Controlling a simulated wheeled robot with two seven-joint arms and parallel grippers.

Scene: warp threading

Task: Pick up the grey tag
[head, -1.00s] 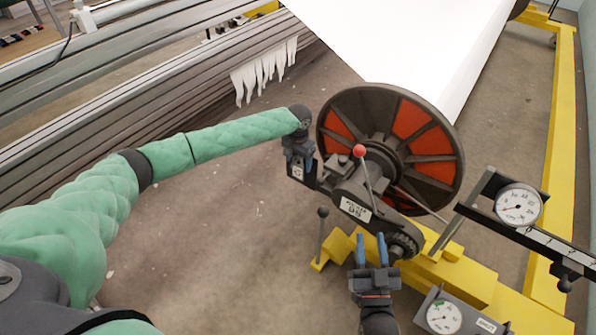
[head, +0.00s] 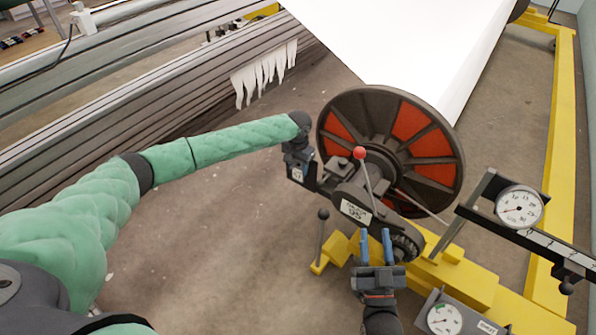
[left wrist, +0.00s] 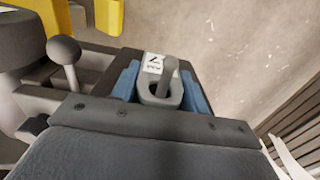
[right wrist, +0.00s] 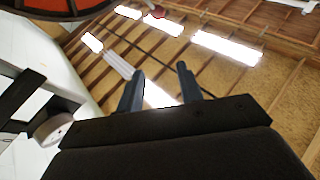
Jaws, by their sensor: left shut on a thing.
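The grey tag (left wrist: 160,95) shows in the left wrist view, a small grey piece with a ringed hole and a white marked label. A grey peg stands at its hole; I cannot tell whether the tag still hangs on it. My left gripper (left wrist: 168,84) is shut on the tag, a blue finger on each side. In the head view my left gripper (head: 306,172) is beside the beam's hub, and the tag is mostly hidden there. My right gripper (head: 375,246) is open and empty near the gear; its spread fingers also show in the right wrist view (right wrist: 160,92).
The large dark disc with red panels (head: 430,148) stands behind the grippers. A red-knobbed lever (head: 361,153) rises between them. A dial gauge (head: 519,207) on an arm is at right, another gauge (head: 444,318) below. Yellow frame (head: 470,280) lies under the gear. Floor at left is open.

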